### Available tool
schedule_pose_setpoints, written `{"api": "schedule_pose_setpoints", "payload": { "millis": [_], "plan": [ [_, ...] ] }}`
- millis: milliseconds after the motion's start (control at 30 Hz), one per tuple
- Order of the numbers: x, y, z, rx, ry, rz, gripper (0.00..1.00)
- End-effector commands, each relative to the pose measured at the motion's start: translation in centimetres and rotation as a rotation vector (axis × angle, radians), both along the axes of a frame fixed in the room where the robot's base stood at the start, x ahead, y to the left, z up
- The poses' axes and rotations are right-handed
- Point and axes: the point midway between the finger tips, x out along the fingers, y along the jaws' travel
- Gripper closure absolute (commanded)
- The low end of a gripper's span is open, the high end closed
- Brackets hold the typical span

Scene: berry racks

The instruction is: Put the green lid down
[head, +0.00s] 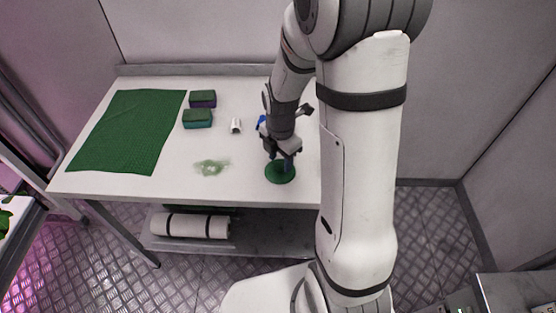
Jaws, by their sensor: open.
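The green lid (280,176) is a round disc on the white table near its front edge. My gripper (281,160) is directly above the lid, pointing down, its jaws open. The lid appears to rest on the tabletop; whether a fingertip still touches it is too small to tell. My arm hides the table's right part.
A green mat (128,130) covers the left of the white table (235,189). Two green-topped blocks (198,118) (203,98), a small white cylinder (236,125) and a blue object (261,121) stand behind. A greenish smear (211,167) lies left of the lid.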

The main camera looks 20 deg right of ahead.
Motion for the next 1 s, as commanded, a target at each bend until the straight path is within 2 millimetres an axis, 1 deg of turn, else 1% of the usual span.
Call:
{"api": "schedule_pose_setpoints", "payload": {
  "millis": [33,100,300,400,500,667,767,867,1000],
  "plan": [
    [0.1,0.0,1.1,0.0,-0.006,0.0,0.56],
    [0.2,0.0,2.7,0.0,-0.008,0.0,0.56],
    [0.1,0.0,7.0,0.0,-0.007,-0.001,0.56],
    [0.1,0.0,8.6,0.0,-0.004,-0.001,0.56],
    [0.1,-0.1,9.7,0.0,-0.004,-0.001,0.56],
    [-0.3,-0.1,10.8,0.0,-0.008,-0.048,0.56],
    [-1.2,-0.1,11.8,0.002,-0.027,-0.185,0.56],
    [-2.8,-0.1,13.1,0.011,-0.055,-0.412,0.56],
    [-5.4,-0.2,14.9,0.038,-0.095,-0.786,0.56]
  ]
}}
